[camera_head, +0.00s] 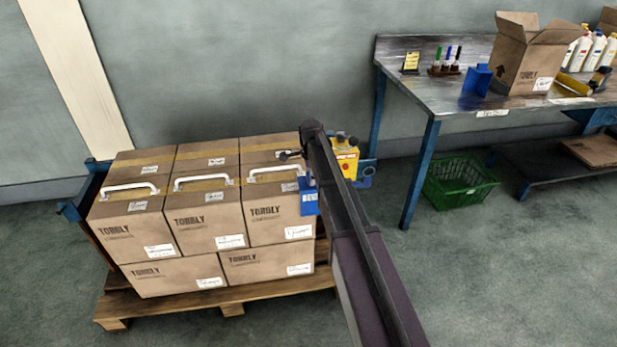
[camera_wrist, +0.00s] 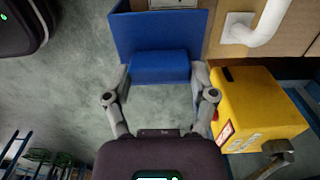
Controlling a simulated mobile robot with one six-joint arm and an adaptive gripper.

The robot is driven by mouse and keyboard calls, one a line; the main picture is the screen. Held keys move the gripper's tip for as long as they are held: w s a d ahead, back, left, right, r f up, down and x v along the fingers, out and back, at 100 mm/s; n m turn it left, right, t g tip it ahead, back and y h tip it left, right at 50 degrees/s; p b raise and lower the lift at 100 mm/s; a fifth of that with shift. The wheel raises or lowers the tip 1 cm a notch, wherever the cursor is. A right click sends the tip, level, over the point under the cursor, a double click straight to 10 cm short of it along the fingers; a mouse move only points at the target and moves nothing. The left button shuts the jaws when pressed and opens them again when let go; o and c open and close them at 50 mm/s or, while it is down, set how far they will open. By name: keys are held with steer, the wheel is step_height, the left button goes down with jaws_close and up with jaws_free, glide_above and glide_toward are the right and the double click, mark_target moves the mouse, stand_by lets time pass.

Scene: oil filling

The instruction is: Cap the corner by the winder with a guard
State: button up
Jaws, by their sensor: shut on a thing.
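A blue corner guard (camera_head: 309,197) is at the upper right front corner of the stacked cartons, beside the winder. In the wrist view the guard (camera_wrist: 160,66) is between the fingers of my gripper (camera_wrist: 161,77), which is shut on it. The guard's edge is right beside the carton (camera_wrist: 222,48) with the white handle; I cannot tell whether they touch. The yellow winder (camera_head: 345,158) is at the stack's right side, partly behind my arm. In the wrist view the winder (camera_wrist: 255,105) is just right of my gripper. My fingers are hidden in the head view.
The cartons (camera_head: 205,222) stand on a wooden pallet (camera_head: 265,293); the top ones have white handles (camera_head: 205,180). The workbench (camera_head: 430,95) at right bears another blue guard (camera_head: 477,80), pens and an open box (camera_head: 525,60). A green crate (camera_head: 458,184) is below. Floor in front is clear.

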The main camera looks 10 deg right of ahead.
steer(key=shift+w+a+f+b, duration=0.35)
steer(key=shift+f+b, duration=0.05)
steer(key=shift+f, duration=0.2)
steer(key=o, duration=1.2)
steer(key=shift+o, duration=0.2)
steer(key=shift+r, duration=0.15)
